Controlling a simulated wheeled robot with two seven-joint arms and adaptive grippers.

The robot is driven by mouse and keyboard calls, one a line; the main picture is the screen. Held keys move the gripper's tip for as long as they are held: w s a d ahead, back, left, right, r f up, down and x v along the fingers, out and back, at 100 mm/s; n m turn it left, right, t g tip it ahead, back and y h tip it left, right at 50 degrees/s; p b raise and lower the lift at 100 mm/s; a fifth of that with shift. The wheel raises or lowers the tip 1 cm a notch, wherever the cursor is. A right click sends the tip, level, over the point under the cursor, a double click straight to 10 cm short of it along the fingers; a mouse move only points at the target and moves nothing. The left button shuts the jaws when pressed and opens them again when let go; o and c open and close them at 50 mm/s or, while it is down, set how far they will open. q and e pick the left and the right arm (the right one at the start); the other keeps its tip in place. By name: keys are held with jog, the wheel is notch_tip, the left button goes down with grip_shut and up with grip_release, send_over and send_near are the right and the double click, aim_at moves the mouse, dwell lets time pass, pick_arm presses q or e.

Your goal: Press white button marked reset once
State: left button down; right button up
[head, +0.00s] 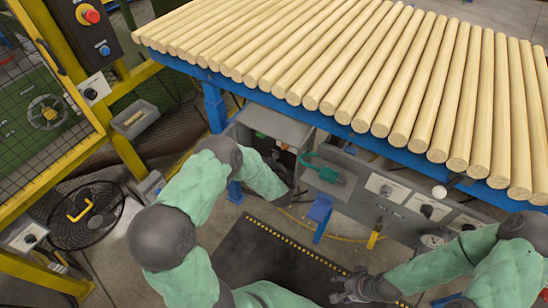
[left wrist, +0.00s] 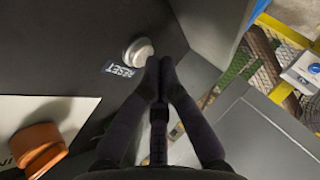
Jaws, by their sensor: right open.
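In the left wrist view, the white button (left wrist: 138,51) is a pale round cap on a dark panel. A blue label reading RESET (left wrist: 118,69) sits beside it. My left gripper (left wrist: 160,64) is shut and empty, its fingertips together at the button's lower right edge; I cannot tell whether they touch it. In the head view my left forearm reaches down to the grey cabinet under the table, and the button cannot be made out there. My right gripper (head: 358,288) is open and empty, low above the dark floor mat.
An orange knob (left wrist: 40,148) on a white plate stands out near the button. In the head view, a blue-framed table (head: 215,105) of wooden rods overhangs the cabinet. A red emergency button (head: 90,15) is at upper left. A black fan (head: 88,216) stands on the left.

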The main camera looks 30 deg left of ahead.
pick_arm(q)
jog(key=shift+w+r, duration=0.5)
jog(key=shift+w, duration=0.1)
dwell(0.5)
jog(key=shift+s, duration=0.3)
dwell(0.3)
jog(key=s, duration=0.2)
jog(key=s+p, duration=0.1)
jog(key=s, duration=0.2)
jog(key=shift+s+a+f, duration=0.2)
jog(key=shift+s+f, duration=0.1)
jog(key=shift+f, duration=0.1)
dwell(0.6)
